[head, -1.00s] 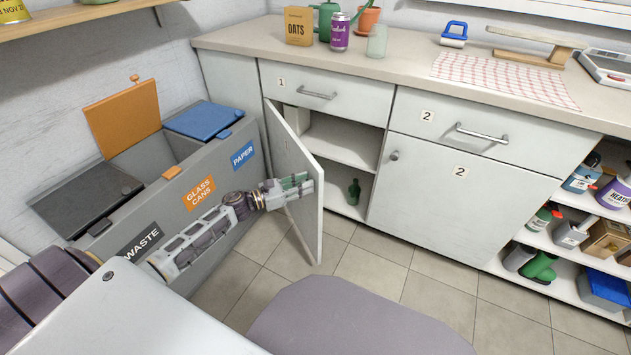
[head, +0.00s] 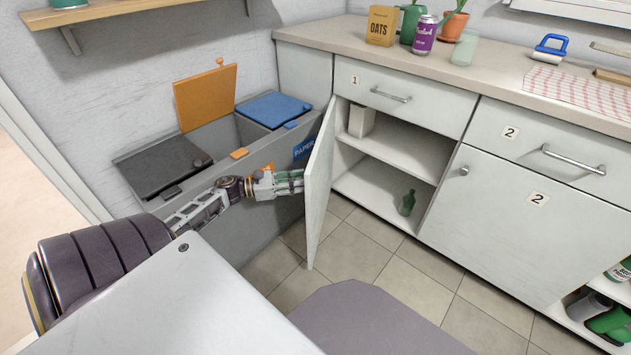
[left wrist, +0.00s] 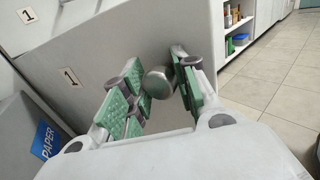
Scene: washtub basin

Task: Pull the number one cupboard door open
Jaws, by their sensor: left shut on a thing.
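The number one cupboard door (head: 319,190) stands wide open, swung out to the left below the drawer marked 1 (head: 405,97). Its label 1 shows in the left wrist view on the door's white front (left wrist: 100,60). My left gripper (head: 291,182) is on the outer side of the door. In the left wrist view, my green-padded fingers (left wrist: 160,92) are shut on the round metal door knob (left wrist: 158,82). The knob is hidden in the head view. My right gripper is not in view.
Inside the open cupboard are a white box (head: 361,120) and a green bottle (head: 407,202). The grey waste bin unit (head: 225,225) stands left of the door, close to my left arm. Cupboard door 2 (head: 520,220) is closed. Tiled floor lies clear before the cupboard.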

